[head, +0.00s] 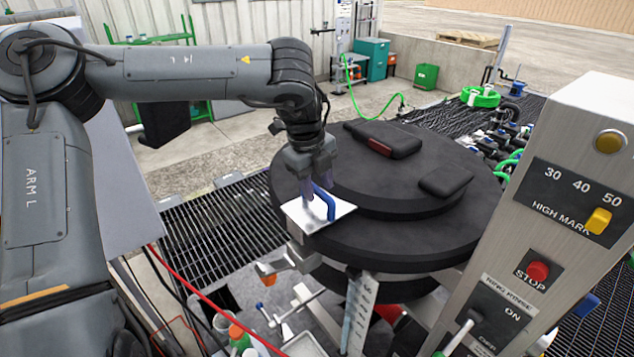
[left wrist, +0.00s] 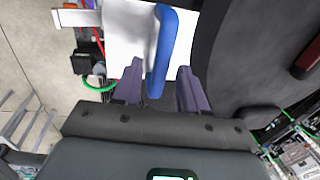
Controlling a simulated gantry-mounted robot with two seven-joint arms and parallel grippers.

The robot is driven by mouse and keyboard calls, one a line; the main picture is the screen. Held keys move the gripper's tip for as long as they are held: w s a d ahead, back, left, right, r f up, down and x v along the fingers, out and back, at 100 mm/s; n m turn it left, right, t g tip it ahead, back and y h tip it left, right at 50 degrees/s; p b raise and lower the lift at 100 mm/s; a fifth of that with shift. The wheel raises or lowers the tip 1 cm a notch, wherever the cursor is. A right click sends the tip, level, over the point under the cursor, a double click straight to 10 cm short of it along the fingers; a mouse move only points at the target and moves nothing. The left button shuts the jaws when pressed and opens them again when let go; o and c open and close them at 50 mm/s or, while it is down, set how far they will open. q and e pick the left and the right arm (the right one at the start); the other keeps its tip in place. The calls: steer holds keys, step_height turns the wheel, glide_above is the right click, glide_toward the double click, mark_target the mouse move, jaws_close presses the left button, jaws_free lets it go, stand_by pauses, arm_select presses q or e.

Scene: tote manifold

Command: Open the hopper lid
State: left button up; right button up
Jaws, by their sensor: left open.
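The hopper lid (head: 400,215) is a large round black cover, lying flat on the hopper in the head view. A blue handle (head: 325,202) stands on a pale metal plate (head: 300,215) at the lid's near left edge. My left gripper (head: 318,185) points down at the handle. In the left wrist view, its open fingers (left wrist: 158,88) are on either side of the blue handle (left wrist: 172,45). I cannot tell whether either finger touches it. The lid's dark surface (left wrist: 235,70) fills the right of that view. My right gripper is not in view.
A control panel (head: 560,215) with a red stop button (head: 537,271) and yellow knobs stands close at the right. A graduated white scale (head: 359,312) hangs below the lid's front. Bottles (head: 240,335) and a red cable lie at the lower left. Floor grating is left of the hopper.

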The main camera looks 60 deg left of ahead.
arm_select(q)
jaws_close()
stand_by(0.3)
